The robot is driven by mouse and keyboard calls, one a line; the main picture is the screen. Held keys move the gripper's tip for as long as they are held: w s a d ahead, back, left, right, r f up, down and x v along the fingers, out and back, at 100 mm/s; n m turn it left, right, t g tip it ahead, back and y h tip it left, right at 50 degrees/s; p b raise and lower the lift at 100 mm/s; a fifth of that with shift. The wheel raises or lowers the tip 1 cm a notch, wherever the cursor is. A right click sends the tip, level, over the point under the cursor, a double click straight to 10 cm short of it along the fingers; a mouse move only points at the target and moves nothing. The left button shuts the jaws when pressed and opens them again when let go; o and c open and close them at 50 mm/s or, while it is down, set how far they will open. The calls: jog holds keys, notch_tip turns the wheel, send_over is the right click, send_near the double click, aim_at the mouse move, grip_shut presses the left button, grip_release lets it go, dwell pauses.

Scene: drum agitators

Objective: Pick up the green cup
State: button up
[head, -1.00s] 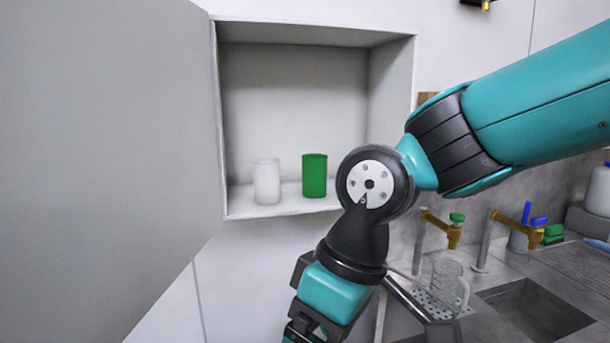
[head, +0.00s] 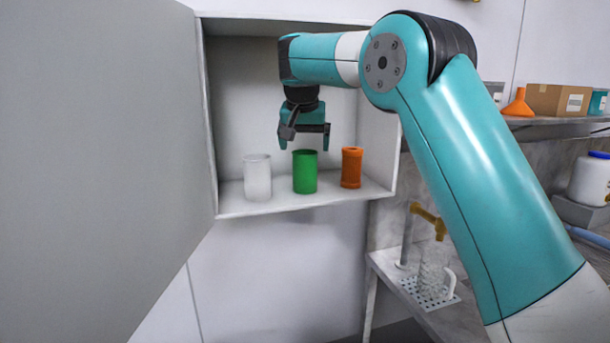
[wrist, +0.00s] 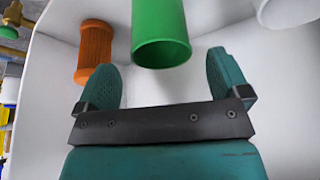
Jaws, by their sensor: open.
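The green cup (head: 305,172) stands upright on the floor of the open wall cabinet (head: 290,207), between a white cup and an orange container. My gripper (head: 305,143) is inside the cabinet, above the green cup, with its fingers pointing down, apart and empty. In the wrist view, the green cup (wrist: 160,35) lies beyond the gap between the open fingertips (wrist: 160,65), its round rim facing the camera. The cup does not appear to be gripped.
The white cup (head: 257,177) is close on the left and the orange container (head: 351,168) on the right. The cabinet door (head: 90,170) stands open at the left. A shelf (head: 560,123) with a box and orange funnel is at the right.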

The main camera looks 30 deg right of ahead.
aim_at(305, 160)
jog(key=p+x, duration=0.1)
jog(key=x, duration=0.4)
jog(key=shift+f, duration=0.35)
jog(key=c, duration=1)
